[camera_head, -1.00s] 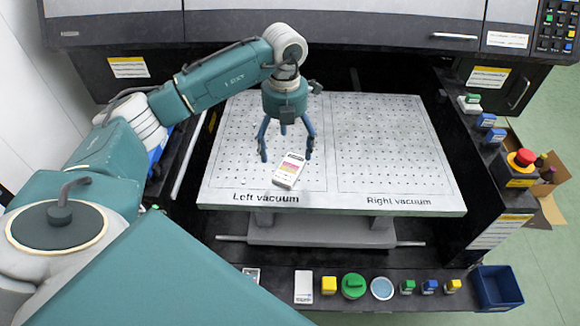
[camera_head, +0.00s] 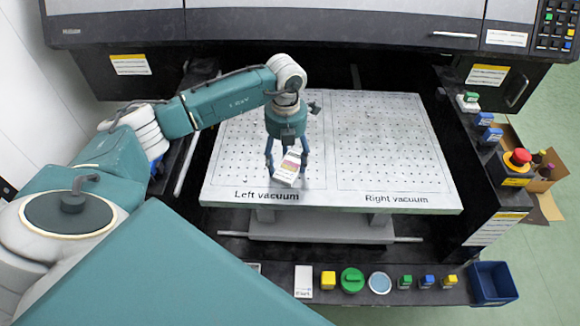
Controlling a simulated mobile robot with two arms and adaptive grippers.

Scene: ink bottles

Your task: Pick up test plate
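The test plate (camera_head: 287,170) is a small white piece with a coloured label, on the left half of the perforated vacuum table (camera_head: 226,178), above the words "Left vacuum". My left gripper (camera_head: 286,165) points down over it, with a finger on each side of the plate. The fingers are close to the plate's sides, but whether they press on it cannot be told. Whether the plate rests fully on the table is also unclear. My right gripper is not in view.
A blue bin (camera_head: 493,284) and a red emergency button (camera_head: 519,157) stand at right. The table's right half is clear.

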